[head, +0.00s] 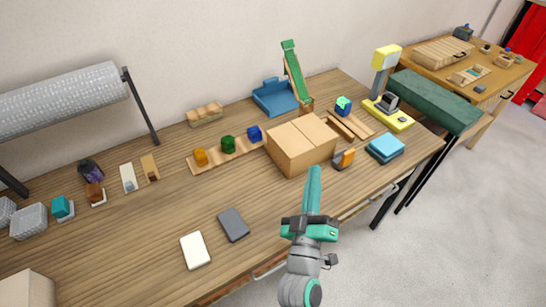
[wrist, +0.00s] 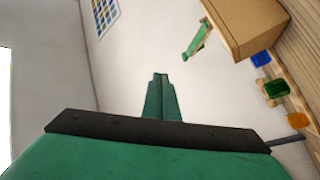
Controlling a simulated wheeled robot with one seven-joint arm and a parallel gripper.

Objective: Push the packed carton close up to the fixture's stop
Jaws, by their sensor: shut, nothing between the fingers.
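The packed carton (head: 290,155) is a closed brown box on the wooden table, right of the middle; its corner also shows at the top of the wrist view (wrist: 245,28). Wooden rails (head: 350,125), apparently the fixture, lie just behind and right of it. I cannot make out the stop clearly. My gripper (head: 314,170) is shut and empty, its green fingers upright in the picture at the carton's near side. The fingers also show in the wrist view (wrist: 160,78), with the carton off to their upper right. I cannot tell from the head view whether they touch it.
A strip with orange, green and blue pieces (head: 228,145) lies left of the carton. An orange and grey object (head: 344,159) and blue stack (head: 385,147) stand right. A green ramp (head: 294,70) and blue tray (head: 275,97) stand behind.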

